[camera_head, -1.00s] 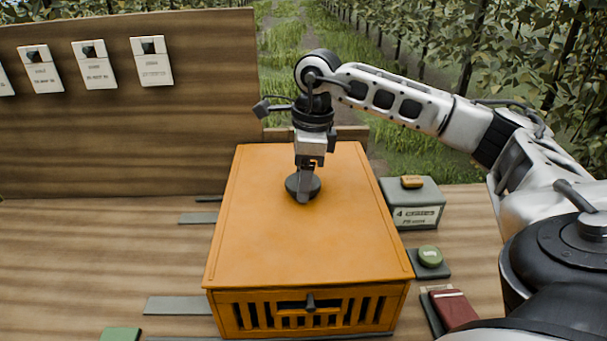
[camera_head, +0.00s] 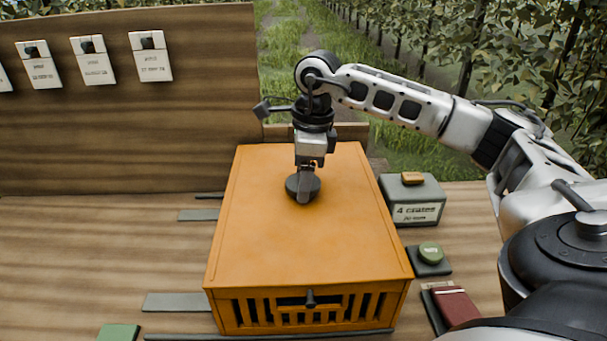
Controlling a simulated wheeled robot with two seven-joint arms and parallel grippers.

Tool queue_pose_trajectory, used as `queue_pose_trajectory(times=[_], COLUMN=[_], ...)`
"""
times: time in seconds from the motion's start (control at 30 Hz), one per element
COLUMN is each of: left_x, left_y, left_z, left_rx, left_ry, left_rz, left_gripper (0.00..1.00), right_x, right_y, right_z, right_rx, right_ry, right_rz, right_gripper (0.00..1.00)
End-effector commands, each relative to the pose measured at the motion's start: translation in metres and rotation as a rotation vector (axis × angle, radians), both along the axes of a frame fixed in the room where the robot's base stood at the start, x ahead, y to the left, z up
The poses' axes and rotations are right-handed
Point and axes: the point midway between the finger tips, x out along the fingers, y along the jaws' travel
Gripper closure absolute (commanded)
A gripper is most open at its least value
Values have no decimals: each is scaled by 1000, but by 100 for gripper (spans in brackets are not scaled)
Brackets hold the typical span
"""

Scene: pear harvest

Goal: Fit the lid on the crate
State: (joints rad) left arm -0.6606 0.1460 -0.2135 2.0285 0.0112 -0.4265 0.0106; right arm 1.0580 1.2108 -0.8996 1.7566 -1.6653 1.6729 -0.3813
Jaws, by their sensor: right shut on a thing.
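The orange lid (camera_head: 305,240) lies over the top of the orange slatted crate (camera_head: 232,308). It looks flat and lined up with the crate's walls; whether it is fully seated at the far side I cannot tell. A dark round knob (camera_head: 297,188) stands on the lid toward the back. My right gripper (camera_head: 303,190) points straight down and is shut on this knob. A small dark latch (camera_head: 310,297) shows at the middle of the crate's front. My left gripper is not in view.
Right of the crate stand a grey box marked "4 crates" (camera_head: 416,213), a green round object (camera_head: 430,252) and a dark red book (camera_head: 456,306). Grey strips (camera_head: 180,302) lie at the left. A wooden board (camera_head: 120,130) with white cards (camera_head: 150,56) rises behind.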

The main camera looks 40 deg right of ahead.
Motion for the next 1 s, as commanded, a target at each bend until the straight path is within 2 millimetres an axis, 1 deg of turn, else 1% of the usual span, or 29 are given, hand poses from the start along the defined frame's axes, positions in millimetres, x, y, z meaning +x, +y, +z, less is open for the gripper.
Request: queue_pose_trajectory(times=[0.03, 0.07, 0.37, 1.0], left_x=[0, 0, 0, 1], left_y=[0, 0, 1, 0], left_z=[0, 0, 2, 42], left_rx=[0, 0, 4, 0], left_ry=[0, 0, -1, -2], left_rz=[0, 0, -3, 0], left_gripper=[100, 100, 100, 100], right_x=[0, 0, 0, -4], right_y=[0, 0, 0, -5], right_z=[0, 0, 2, 54], right_rx=[1, 1, 0, 0], right_ry=[-2, -2, 0, 0], right_rz=[0, 0, 0, 0], right_gripper=[33, 30, 30, 30])
